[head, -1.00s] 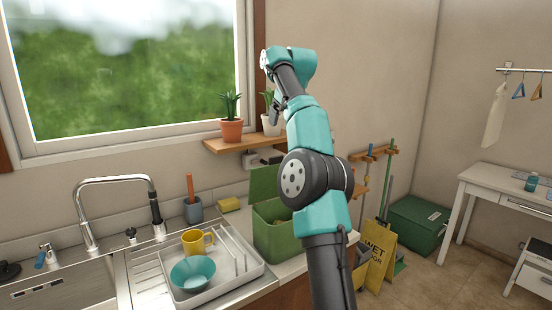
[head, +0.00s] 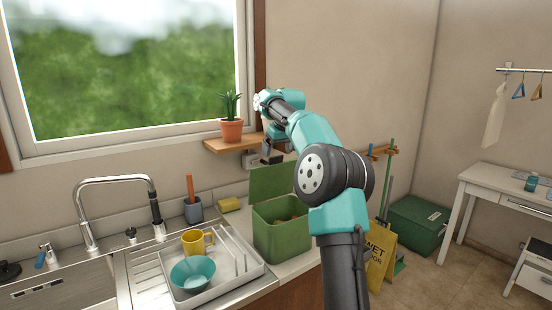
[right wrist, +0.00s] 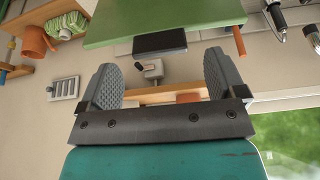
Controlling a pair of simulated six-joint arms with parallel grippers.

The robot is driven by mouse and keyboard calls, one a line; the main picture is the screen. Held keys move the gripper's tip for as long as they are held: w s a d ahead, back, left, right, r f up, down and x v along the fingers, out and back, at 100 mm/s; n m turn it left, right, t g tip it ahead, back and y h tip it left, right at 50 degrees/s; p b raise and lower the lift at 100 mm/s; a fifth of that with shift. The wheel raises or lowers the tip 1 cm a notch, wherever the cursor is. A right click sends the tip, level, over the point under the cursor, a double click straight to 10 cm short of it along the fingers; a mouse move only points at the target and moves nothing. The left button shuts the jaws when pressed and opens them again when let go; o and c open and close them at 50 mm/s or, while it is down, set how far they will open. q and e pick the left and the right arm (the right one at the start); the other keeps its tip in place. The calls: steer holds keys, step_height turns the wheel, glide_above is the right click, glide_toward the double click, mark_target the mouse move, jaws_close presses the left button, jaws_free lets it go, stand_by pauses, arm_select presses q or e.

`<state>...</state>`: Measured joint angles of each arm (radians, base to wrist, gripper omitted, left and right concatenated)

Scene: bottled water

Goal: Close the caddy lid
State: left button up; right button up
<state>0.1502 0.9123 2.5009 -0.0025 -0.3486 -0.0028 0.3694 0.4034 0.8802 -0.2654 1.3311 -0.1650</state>
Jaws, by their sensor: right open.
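The green caddy (head: 281,238) stands on the counter right of the dish rack. Its lid (head: 270,182) is open and stands up at the back. A dark tab (head: 272,158) is at the lid's top edge. In the right wrist view the green lid (right wrist: 165,22) and its dark tab (right wrist: 160,43) are ahead of the fingers. My right gripper (head: 268,141) is above the lid; it also shows in the right wrist view (right wrist: 160,66), open, with nothing between its fingers. It looks apart from the tab. My left gripper is not in view.
A wooden shelf (head: 228,145) with a potted plant (head: 231,130) is close to my right gripper, under the window. The dish rack (head: 250,270) holds a yellow mug (head: 196,242) and teal bowl (head: 193,274).

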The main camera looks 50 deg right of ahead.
mark_target(276, 157)
steer(key=shift+x, duration=1.95)
steer(key=shift+c, duration=0.3)
steer(key=c, duration=1.2)
